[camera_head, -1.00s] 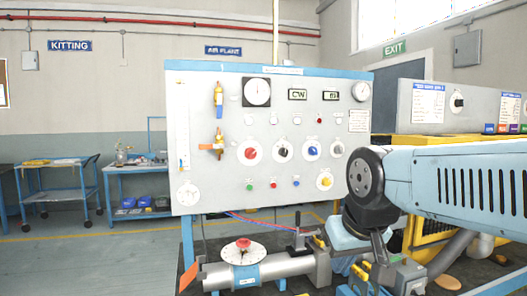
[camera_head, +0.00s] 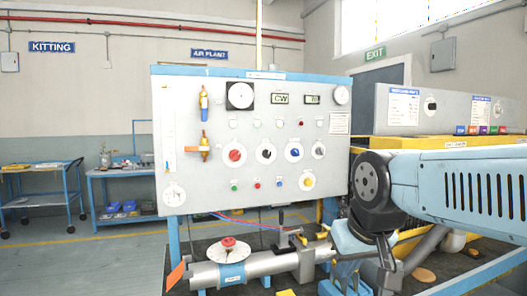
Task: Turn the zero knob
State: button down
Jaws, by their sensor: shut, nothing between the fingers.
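The bench panel (camera_head: 215,110) stands upright left of my arm. It carries a row of dial knobs: a red knob (camera_head: 235,155), a black knob (camera_head: 266,154), a blue knob (camera_head: 295,152) and a pale knob (camera_head: 319,150). A yellow knob (camera_head: 307,182) sits lower right. The labels are too small to read, so I cannot tell which is the zero knob. My gripper (camera_head: 341,285) points downward at the bottom of the view, below and right of the panel knobs. It is shut and empty, and touches no knob; its tips are partly cut off.
A grey pipe (camera_head: 262,266) with a red-centred dial (camera_head: 220,250) lies on the bench below the panel, left of my gripper. A yellow-topped bench (camera_head: 430,143) is behind my arm. Blue carts (camera_head: 45,195) stand far left. Open floor lies between them.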

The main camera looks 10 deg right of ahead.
aim_at(173, 197)
jog(key=i, duration=0.85)
jog(key=u, duration=0.05)
